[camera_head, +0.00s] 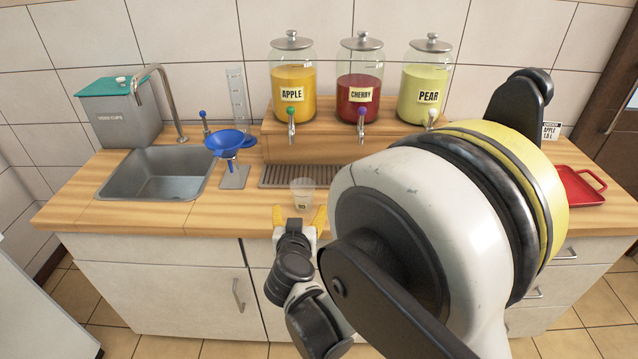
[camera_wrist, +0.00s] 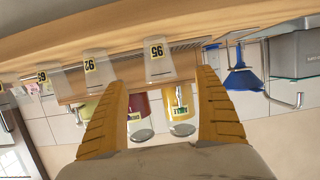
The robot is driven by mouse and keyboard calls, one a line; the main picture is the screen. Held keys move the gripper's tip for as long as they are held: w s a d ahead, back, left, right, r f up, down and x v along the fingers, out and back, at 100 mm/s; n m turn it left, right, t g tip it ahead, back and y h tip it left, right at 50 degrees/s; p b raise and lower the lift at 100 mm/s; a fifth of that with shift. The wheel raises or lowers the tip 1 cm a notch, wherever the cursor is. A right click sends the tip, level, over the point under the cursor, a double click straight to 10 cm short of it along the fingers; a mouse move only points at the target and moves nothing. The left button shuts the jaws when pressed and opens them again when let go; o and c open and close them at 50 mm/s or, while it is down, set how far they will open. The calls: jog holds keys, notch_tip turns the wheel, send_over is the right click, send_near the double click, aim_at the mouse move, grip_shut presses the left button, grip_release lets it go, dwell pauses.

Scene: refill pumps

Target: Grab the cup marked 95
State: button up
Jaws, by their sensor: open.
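The clear cup marked 95 (camera_wrist: 159,66) stands on the counter in the wrist view, which is upside down. It also shows in the head view (camera_head: 302,192), in front of the drip grille. My gripper (camera_head: 299,215) is open and empty, with its yellow fingers on the near side of this cup. In the wrist view my gripper (camera_wrist: 161,80) has the cup between and just beyond its fingertips, not clasped. Two more clear cups with yellow labels, a nearer one (camera_wrist: 97,72) and a farther one (camera_wrist: 50,82), stand to the left there. My arm hides them in the head view.
Apple (camera_head: 293,78), cherry (camera_head: 360,85) and pear (camera_head: 424,92) dispensers stand on a wooden riser behind the grille (camera_head: 290,182). A blue funnel (camera_head: 228,142) on a stand and a sink (camera_head: 160,174) are to the left. A red tray (camera_head: 580,187) lies at right.

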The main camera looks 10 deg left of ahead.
aim_at(304, 191)
jog(key=b+x, duration=0.3)
jog(key=x, duration=0.7)
jog(key=shift+w+d+f, duration=0.15)
jog(key=shift+w+f, duration=0.1)
jog(key=shift+s+r, duration=0.1)
jog(key=shift+c, duration=0.3)
jog(key=c, duration=0.8)
